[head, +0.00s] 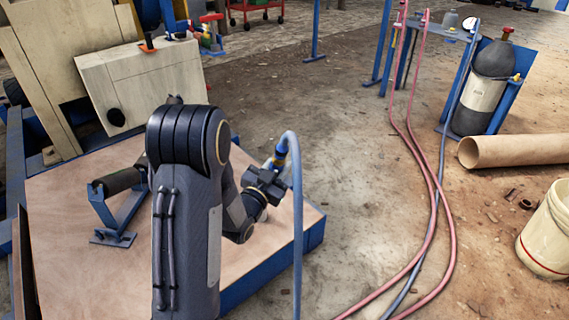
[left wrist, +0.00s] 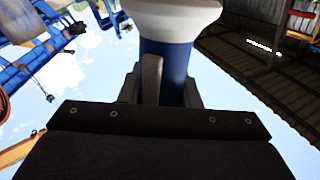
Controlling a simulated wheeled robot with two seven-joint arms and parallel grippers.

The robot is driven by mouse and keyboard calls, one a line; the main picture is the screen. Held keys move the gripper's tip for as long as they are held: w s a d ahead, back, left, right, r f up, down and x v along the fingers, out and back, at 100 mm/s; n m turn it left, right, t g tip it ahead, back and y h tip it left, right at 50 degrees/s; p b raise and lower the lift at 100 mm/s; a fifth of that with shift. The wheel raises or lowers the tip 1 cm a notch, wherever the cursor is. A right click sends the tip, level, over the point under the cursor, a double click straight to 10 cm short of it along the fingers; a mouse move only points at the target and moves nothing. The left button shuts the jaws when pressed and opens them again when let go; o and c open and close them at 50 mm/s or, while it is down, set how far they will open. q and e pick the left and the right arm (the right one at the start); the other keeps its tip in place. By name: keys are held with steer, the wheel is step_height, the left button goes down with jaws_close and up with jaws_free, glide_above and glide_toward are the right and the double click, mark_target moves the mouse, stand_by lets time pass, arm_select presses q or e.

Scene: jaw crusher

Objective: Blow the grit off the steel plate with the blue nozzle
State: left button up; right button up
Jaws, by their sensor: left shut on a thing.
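My left gripper (head: 264,184) is shut on the blue nozzle (head: 281,150), over the right edge of the brown-topped bench. A grey-blue hose (head: 297,210) arches up from the nozzle and hangs down. In the left wrist view the nozzle (left wrist: 170,75) shows as a blue body with a broad white part above it, between my fingers. The bench's flat brown top (head: 75,265) may be the steel plate under grit; single grains cannot be made out. My left arm hides part of it. My right gripper is out of view.
A black roller on a blue bracket (head: 115,215) stands on the bench. Pale slabs (head: 145,80) lean at its back. Red and blue hoses (head: 430,190) cross the floor. A gas cylinder (head: 487,85), a cardboard tube (head: 515,150) and a white bucket (head: 548,235) stand or lie at right.

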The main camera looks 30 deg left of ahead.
arm_select(q)
steer(key=shift+s+a+b, duration=0.2)
steer(key=shift+s+a, duration=0.1)
steer(key=shift+s, duration=0.45)
steer(key=shift+s+a+b, duration=0.2)
steer(key=shift+s+a, duration=0.15)
steer(key=shift+s, duration=0.45)
steer(key=shift+s+a+b, duration=0.2)
steer(key=shift+s+a, duration=0.1)
steer(key=shift+s, duration=0.45)
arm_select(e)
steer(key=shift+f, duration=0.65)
arm_select(q)
steer(key=shift+r, duration=0.1)
